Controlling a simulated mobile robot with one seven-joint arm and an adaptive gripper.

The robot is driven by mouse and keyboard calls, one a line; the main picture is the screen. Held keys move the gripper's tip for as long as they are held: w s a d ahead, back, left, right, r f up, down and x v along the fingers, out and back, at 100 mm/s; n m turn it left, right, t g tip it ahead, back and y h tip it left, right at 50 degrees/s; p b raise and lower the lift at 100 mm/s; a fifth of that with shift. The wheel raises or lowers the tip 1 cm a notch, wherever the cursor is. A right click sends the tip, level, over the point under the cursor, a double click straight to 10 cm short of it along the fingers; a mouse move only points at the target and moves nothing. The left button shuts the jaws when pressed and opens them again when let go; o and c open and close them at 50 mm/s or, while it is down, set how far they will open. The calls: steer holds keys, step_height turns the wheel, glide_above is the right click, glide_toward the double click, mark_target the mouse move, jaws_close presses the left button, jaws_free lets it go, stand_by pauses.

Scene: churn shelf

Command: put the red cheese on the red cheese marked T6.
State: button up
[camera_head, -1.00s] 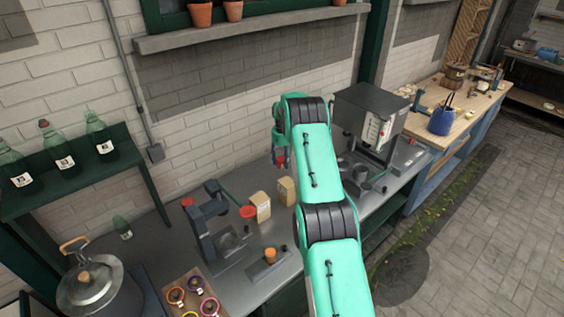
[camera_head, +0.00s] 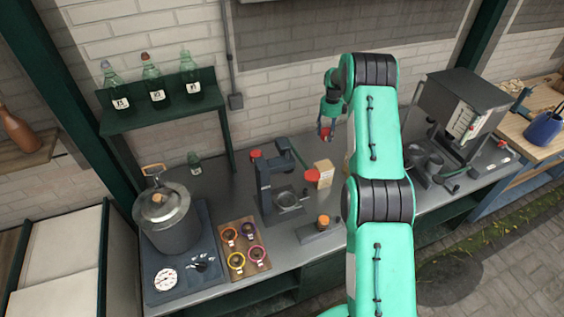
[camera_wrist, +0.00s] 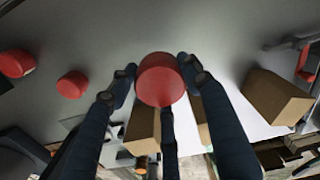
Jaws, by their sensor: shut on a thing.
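My gripper (camera_wrist: 158,95) is shut on a red cheese (camera_wrist: 160,80), a short round block held between its dark fingers. In the head view my gripper (camera_head: 328,115) hangs over the back of the counter, with the held red cheese (camera_head: 325,133) at its tips, clear of the surface. Two other red round pieces show at the left of the wrist view, a nearer one (camera_wrist: 72,85) and one at the edge (camera_wrist: 15,60). In the head view, red pieces show behind the press (camera_head: 256,154) and near its lever (camera_head: 312,175). No T6 mark is legible.
A dark press (camera_head: 264,190) with a green lever stands on the grey counter (camera_head: 225,190). A tan carton (camera_head: 324,170) is below my gripper.

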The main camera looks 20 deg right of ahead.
steer(key=a+r, duration=0.3)
steer(key=a, duration=2)
steer(key=shift+s+a+r+n+p, duration=0.2)
steer(key=shift+a+n+p, duration=0.1)
steer(key=shift+a+p, duration=0.1)
steer(key=shift+f+p, duration=0.4)
steer(key=shift+f, duration=2.55)
steer(key=shift+f, duration=2.1)
steer(key=shift+f, duration=0.1)
steer(key=o, duration=1.4)
